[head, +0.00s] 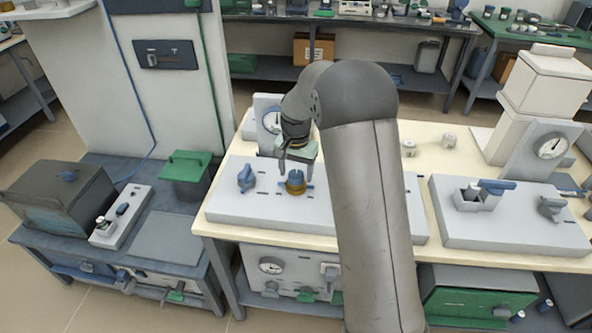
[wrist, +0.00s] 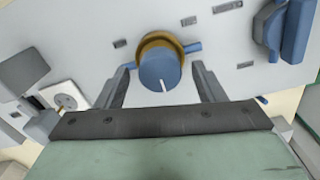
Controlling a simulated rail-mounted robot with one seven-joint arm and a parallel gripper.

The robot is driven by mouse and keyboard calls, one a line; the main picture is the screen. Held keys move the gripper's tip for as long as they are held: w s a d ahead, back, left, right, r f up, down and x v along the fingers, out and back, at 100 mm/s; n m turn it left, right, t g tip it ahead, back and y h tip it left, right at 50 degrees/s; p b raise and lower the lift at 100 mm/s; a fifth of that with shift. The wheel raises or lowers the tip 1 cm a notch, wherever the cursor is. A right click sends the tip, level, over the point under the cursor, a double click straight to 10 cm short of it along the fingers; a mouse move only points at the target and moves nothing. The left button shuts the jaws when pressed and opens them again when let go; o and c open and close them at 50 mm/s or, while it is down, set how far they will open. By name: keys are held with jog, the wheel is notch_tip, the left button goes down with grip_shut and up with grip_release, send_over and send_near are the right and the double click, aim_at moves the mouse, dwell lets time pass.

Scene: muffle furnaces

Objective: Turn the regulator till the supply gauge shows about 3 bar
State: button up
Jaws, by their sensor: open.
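The regulator (head: 295,183) is a round blue knob with a brass collar on the light grey panel. In the wrist view the regulator (wrist: 160,68) shows a white pointer line towards the picture's bottom. My gripper (head: 296,166) points down just above it and is open. In the wrist view my gripper (wrist: 160,75) has one finger on either side of the knob, with gaps between. A round gauge (head: 271,121) stands upright behind the panel, partly hidden by my arm. Its reading is too small and covered to tell.
A blue valve handle (head: 246,178) stands left of the regulator and shows at the wrist view's upper right (wrist: 285,30). A second panel (head: 500,232) with a blue lever and another dial (head: 552,146) is to the right. Small pale cylinders (head: 448,141) stand on the table.

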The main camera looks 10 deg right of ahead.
aim_at(296, 174)
jog(key=c, duration=1)
jog(key=shift+n, duration=0.3)
jog(key=o, duration=1)
notch_tip(296, 174, up, 18)
jog(key=b, duration=0.1)
jog(key=shift+f, duration=0.2)
